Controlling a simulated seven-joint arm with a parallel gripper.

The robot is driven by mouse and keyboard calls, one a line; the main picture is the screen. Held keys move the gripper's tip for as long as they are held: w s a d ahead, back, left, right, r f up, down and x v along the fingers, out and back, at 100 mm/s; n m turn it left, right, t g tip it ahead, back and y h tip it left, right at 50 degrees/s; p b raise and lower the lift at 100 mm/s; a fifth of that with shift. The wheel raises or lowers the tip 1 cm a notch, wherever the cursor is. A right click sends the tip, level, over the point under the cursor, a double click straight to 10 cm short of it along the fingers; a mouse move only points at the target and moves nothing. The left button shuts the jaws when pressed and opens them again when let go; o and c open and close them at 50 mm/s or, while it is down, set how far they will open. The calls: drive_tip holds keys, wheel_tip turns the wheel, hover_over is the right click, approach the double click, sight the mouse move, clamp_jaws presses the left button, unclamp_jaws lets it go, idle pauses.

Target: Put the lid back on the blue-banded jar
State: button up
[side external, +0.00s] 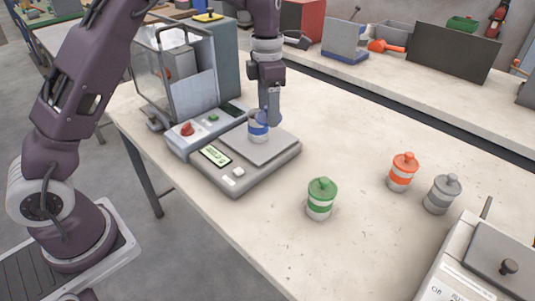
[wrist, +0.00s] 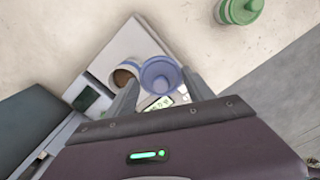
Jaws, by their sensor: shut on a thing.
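The blue-banded jar (side external: 257,136) stands upright on the plate of a grey scale (side external: 272,150). In the wrist view its mouth (wrist: 124,76) is open, with brown contents inside. My gripper (side external: 269,112) is directly above the scale plate, close to the jar. In the wrist view my gripper (wrist: 160,80) is shut on the blue lid (wrist: 160,74). The lid is to the right of the jar mouth there and overlaps its edge in the picture. I cannot tell whether lid and jar touch.
A green jar (side external: 320,199), an orange jar (side external: 402,172) and a grey jar (side external: 442,194), all lidded, stand on the table to the right. The bagger machine (side external: 172,75) stands behind the scale at left. The table's middle is clear.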

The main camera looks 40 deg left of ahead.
drive_tip(key=w+a+r+n, duration=0.1)
drive_tip(key=w+a+r, duration=0.25)
drive_tip(key=a, duration=0.35)
drive_tip(key=shift+s+f, duration=0.15)
drive_tip(key=shift+f, duration=1.35)
drive_tip(key=shift+s+f, duration=0.1)
drive_tip(key=shift+f, duration=1.35)
drive_tip(key=shift+f, duration=0.15)
drive_tip(key=o, duration=1.7)
drive_tip(key=shift+r, duration=3.55)
